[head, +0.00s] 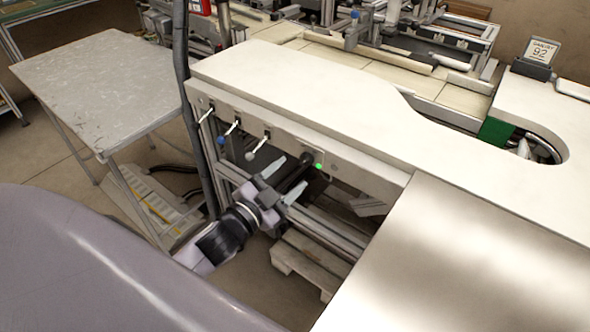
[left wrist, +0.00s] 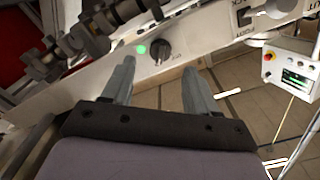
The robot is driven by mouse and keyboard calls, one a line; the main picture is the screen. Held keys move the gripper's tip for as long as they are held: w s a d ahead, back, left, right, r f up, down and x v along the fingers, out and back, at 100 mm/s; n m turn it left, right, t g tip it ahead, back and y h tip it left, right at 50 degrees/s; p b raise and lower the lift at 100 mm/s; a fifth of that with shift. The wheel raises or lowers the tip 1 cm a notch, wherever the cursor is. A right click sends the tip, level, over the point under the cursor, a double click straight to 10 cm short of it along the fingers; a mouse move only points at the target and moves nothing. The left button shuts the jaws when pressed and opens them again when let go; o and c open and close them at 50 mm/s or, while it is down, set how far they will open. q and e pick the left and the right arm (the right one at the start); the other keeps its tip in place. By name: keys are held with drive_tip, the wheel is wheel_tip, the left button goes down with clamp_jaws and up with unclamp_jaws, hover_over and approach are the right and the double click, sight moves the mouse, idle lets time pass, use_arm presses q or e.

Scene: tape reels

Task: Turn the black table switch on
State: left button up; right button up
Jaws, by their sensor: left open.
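The black table switch (head: 306,159) is a round knob on the front face of the white table (head: 290,75), beside a lit green light (head: 318,166). In the left wrist view the black switch (left wrist: 158,50) shows just beyond my fingertips, with the green light (left wrist: 141,49) to its left. My left gripper (head: 294,171) is open, its two grey fingers pointing at the switch, one on each side of its line. I cannot tell whether the fingers overlap the knob in depth; I see no contact. My right gripper is not in view.
Several small lever switches, one with a blue ball (head: 221,139), line the same table face to the left. A grey side table (head: 100,80) stands at the left. A wooden pallet (head: 305,262) lies below the table frame. A control box (left wrist: 290,66) shows in the left wrist view.

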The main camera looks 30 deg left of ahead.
use_arm(q)
drive_tip(key=shift+s+a, duration=0.2)
drive_tip(key=shift+s, duration=1.2)
drive_tip(key=s+d+f+n+g, duration=0.3)
drive_tip(key=s+f, duration=0.4)
drive_tip(key=f, duration=0.1)
drive_tip(key=s+d+f+n+g, duration=0.2)
drive_tip(key=s+f+n+g, duration=0.1)
drive_tip(key=s+f, duration=0.4)
wheel_tip(320, 180, down, 2)
drive_tip(key=shift+s+d+f+g, duration=0.25)
drive_tip(key=shift+d+g, duration=0.15)
drive_tip(key=shift+g, duration=0.2)
